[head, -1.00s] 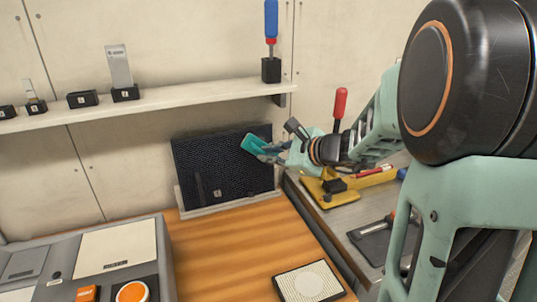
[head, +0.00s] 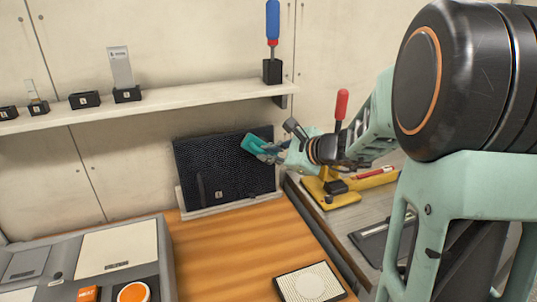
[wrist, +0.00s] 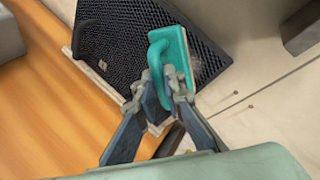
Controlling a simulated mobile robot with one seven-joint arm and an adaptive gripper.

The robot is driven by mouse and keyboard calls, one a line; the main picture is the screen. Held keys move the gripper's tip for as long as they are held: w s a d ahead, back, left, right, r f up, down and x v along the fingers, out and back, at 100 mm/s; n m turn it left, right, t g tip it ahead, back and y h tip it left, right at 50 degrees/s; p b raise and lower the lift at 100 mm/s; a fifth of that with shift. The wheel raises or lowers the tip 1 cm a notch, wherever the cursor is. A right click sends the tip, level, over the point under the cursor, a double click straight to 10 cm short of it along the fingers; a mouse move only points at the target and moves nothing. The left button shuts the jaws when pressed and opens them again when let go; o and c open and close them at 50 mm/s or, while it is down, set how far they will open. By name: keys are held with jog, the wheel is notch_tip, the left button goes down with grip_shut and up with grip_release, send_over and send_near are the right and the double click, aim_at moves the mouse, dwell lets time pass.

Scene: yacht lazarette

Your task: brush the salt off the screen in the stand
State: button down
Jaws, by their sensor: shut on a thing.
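The dark mesh screen (head: 210,170) leans upright in a pale stand (head: 232,205) against the back wall. It also shows in the wrist view (wrist: 115,40). My gripper (head: 270,150) is shut on the handle of a teal brush (head: 254,142), at the screen's upper right. In the wrist view the brush (wrist: 172,60) lies over the screen's edge, with its pale face towards the screen side. A faint whitish patch (wrist: 203,72) shows on the screen beside the brush. Whether the brush touches the mesh I cannot tell.
A shelf (head: 170,106) with black holders and a blue-handled tool (head: 272,25) runs above. A framed round mesh panel (head: 308,282) lies at the front of the wooden top, and a grey console (head: 40,272) stands at left.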

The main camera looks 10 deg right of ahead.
jog(key=shift+w+a, duration=0.15)
jog(key=shift+w, duration=0.65)
jog(key=d, duration=0.4)
jog(key=shift+w+f+b, duration=0.15)
jog(key=shift+w+b, duration=0.2)
jog(key=shift+w, duration=0.05)
jog(key=shift+s+a+b, duration=0.15)
jog(key=shift+a+b, duration=0.25)
jog(key=shift+a, duration=0.45)
jog(key=shift+s+a+b, duration=0.1)
jog(key=shift+a+b, duration=0.3)
jog(key=shift+a, duration=0.4)
jog(key=shift+a+r, duration=0.2)
jog(key=shift+a, duration=0.25)
jog(key=shift+s, duration=0.2)
